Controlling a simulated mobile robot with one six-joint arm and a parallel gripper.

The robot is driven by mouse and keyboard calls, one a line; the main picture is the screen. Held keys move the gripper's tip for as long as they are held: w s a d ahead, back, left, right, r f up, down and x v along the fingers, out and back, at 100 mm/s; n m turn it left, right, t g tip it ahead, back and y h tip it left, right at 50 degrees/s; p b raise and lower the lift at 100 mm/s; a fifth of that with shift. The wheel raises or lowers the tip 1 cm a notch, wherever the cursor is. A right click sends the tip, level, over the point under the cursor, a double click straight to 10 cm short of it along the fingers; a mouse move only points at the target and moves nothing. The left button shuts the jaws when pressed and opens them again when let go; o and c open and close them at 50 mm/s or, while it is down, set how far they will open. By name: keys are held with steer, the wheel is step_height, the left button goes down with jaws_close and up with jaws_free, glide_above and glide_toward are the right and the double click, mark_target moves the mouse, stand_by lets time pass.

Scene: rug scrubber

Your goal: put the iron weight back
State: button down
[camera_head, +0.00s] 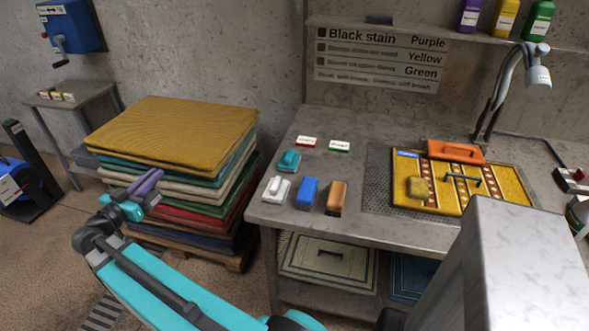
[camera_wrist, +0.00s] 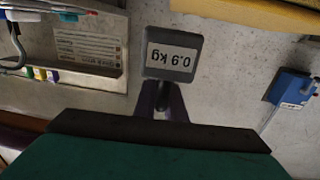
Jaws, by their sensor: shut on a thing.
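The iron weight (camera_wrist: 173,50) is a dark grey block with a white "0.9 kg" label, upside down in the wrist view. My gripper (camera_wrist: 162,98), with purple fingers, is shut on its narrow part. In the head view my gripper (camera_head: 149,182) is at the left, in front of the rug stack and left of the workbench. I cannot make out the weight in the head view.
A stack of folded rugs (camera_head: 170,130) stands on a pallet beside the workbench (camera_head: 285,215). On the bench are a teal piece (camera_head: 288,162), white (camera_head: 277,188), blue (camera_head: 307,192) and orange-brown (camera_head: 337,197) blocks, and a yellow patterned rug (camera_head: 505,187) with tools on it.

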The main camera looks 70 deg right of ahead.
steer(key=s+d+r+m+g+y, duration=0.1)
steer(key=s+d+r+m+g, duration=0.15)
steer(key=s+d, duration=0.5)
steer(key=s+d+r+m+g+p, duration=0.15)
steer(key=s+d+g, duration=0.25)
steer(key=s+d, duration=0.4)
steer(key=s+d+r+m+g+y, duration=0.1)
steer(key=s+d+m+g, duration=0.15)
steer(key=s+d, duration=0.55)
steer(key=s+d+r+m+g+y, duration=0.2)
steer(key=s+d, duration=0.2)
steer(key=s, duration=0.5)
steer(key=s+d+r+m+g+y, duration=0.1)
steer(key=s+d, duration=0.4)
steer(key=s, duration=0.5)
steer(key=s+d+r+m+g+y, duration=0.2)
steer(key=s+d+m+g+y, duration=0.1)
steer(key=s, duration=0.7)
steer(key=shift+s+d+r+g+y+p, duration=0.15)
steer(key=shift+d+r+g+y+p, duration=0.25)
steer(key=shift+d+g+y, duration=0.45)
steer(key=shift+a+f+h, duration=0.1)
steer(key=shift+f+h, duration=0.1)
steer(key=shift+h, duration=0.05)
step_height(320, 180, down, 6)
steer(key=p, duration=0.2)
steer(key=shift+f, duration=0.15)
